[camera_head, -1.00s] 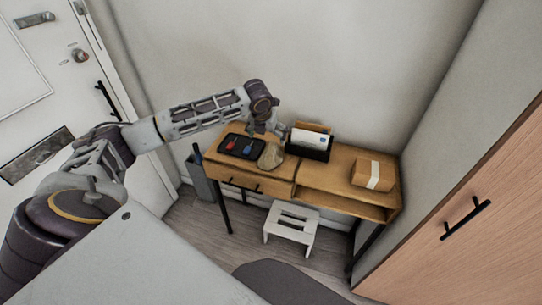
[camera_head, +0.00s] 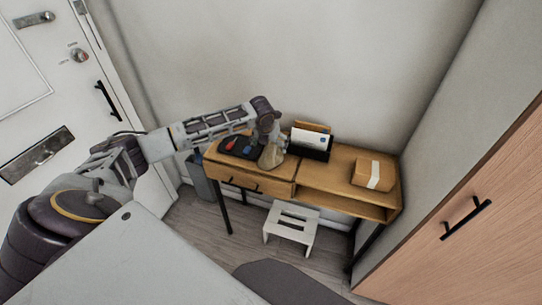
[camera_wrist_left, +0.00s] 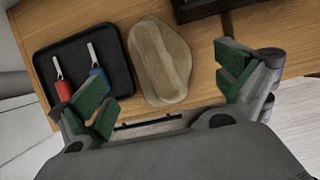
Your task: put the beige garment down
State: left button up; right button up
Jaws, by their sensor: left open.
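The beige garment (camera_head: 270,156) lies crumpled on the wooden desk (camera_head: 325,172), near the front edge, between a black tray and a letter holder. In the left wrist view the garment (camera_wrist_left: 160,62) rests flat on the wood, beyond and between the fingertips. My left gripper (camera_wrist_left: 166,84) is open and empty, with its green-padded fingers spread on either side of the garment's near end and no finger closed on it. In the head view my left gripper (camera_head: 272,140) is just above the garment and partly hides it. My right gripper is not in view.
The black tray (camera_wrist_left: 112,43) holds a red-handled and a blue-handled item left of the garment. The letter holder (camera_head: 312,153) stands behind right. A brown parcel (camera_head: 373,172) sits at the right end. A white step stool (camera_head: 290,228) stands below; the desk's middle right is clear.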

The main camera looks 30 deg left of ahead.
aim_at(271, 148)
pick_arm(q)
jog(key=shift+w+f, duration=0.25)
jog(key=shift+f, duration=0.35)
jog(key=shift+a, duration=0.1)
jog(key=shift+x, duration=2.6)
jog(key=shift+s+a, duration=0.15)
jog(key=c, duration=1.4)
jog(key=shift+r, duration=5)
